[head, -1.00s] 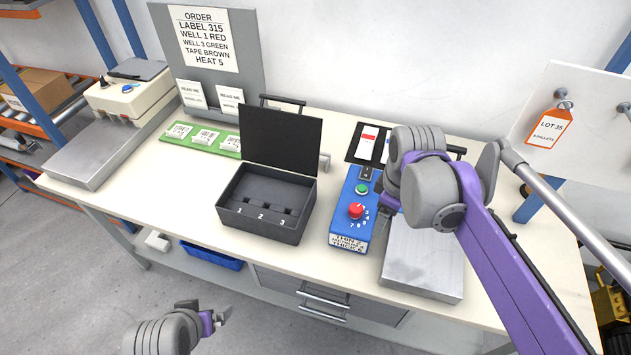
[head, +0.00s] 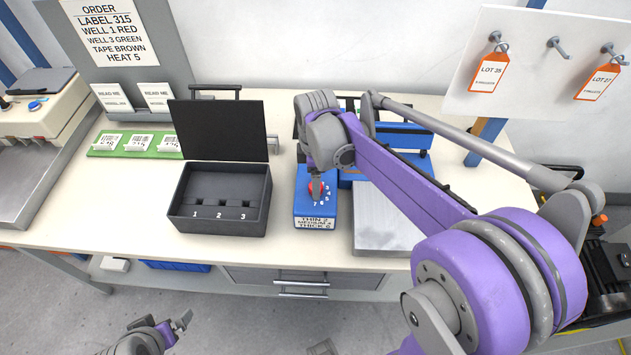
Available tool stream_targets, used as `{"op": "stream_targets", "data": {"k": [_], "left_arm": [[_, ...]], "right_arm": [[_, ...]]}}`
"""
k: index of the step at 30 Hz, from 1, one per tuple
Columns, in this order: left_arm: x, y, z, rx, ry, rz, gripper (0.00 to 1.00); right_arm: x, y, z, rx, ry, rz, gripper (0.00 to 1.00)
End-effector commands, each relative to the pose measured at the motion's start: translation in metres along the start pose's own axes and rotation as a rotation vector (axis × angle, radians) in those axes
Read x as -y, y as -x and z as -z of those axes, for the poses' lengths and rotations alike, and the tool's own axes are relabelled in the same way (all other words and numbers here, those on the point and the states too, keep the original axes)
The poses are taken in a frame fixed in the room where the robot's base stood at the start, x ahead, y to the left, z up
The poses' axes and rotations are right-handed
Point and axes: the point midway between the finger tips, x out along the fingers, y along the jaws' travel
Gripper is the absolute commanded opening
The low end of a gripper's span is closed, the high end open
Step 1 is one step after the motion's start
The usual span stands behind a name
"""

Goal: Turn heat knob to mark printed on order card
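The order card (head: 103,33) on the grey board at upper left reads "HEAT 5". The blue heat box (head: 316,211) stands on the table right of centre, with a red knob (head: 313,187) and white numbers beside it. My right gripper (head: 317,196) points down at the knob and partly covers it. Whether its fingers touch or grip the knob is hidden, and the knob's pointer cannot be read. My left gripper (head: 181,323) is low at the front, away from the table, and looks open and empty.
A black open case (head: 219,218) with wells 1, 2, 3 stands left of the blue box. A metal plate (head: 385,235) lies to its right. A green strip with label cards (head: 106,152) is at the left. Hanging tags (head: 490,74) are at upper right.

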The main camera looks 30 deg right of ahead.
Motion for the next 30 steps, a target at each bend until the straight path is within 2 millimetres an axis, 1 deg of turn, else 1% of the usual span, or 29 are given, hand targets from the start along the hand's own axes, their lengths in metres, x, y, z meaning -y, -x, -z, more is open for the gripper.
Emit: {"op": "stream_targets", "data": {"k": [1,4,12,14,15,17,18,20,21,25,30], "left_arm": [[0.0,-0.0005,-0.0005,0.0,0.0,0.0,1.0],[0.0,-0.0007,-0.0007,0.001,0.0,0.0,1.0],[0.0,-0.0006,-0.0006,0.0,0.0,0.0,1.0],[0.0,-0.0007,-0.0006,0.0,0.0,0.0,1.0],[0.0,-0.0007,-0.0006,0.0,0.0,0.0,1.0],[0.0,-0.0007,-0.0007,0.001,0.0,0.0,1.0],[0.0,-0.0007,-0.0007,0.001,0.0,0.0,1.0],[0.0,-0.0007,-0.0007,0.001,0.0,0.0,1.0],[0.0,-0.0007,-0.0007,0.001,0.0,0.0,1.0],[0.0,-0.0007,-0.0006,0.0,0.0,0.0,1.0],[0.0,-0.0007,-0.0007,0.0,0.0,0.0,1.0]], "right_arm": [[0.0001,-0.0048,0.0001,0.0,0.0,0.0,0.77],[0.0003,-0.0093,0.0,0.0,0.0,0.0,0.77],[0.0002,-0.0104,0.0,0.0,-0.001,0.0,0.77],[0.0003,-0.0103,0.0,0.0,-0.001,0.0,0.68],[0.0003,-0.0103,0.0,0.0,-0.001,0.0,0.6],[0.0003,-0.0103,0.0,0.0,-0.001,0.0,0.49],[0.0003,-0.0103,-0.0001,0.0,-0.001,0.0,0.42],[0.0003,-0.0102,-0.0001,0.0,-0.001,0.0,0.32],[0.0003,-0.0102,-0.0001,0.0,-0.001,0.0,0.24],[0.0003,-0.0102,-0.0001,0.0,-0.001,0.0,0.01],[0.0002,-0.0102,-0.0001,0.0,-0.003,0.0,0.0]]}}
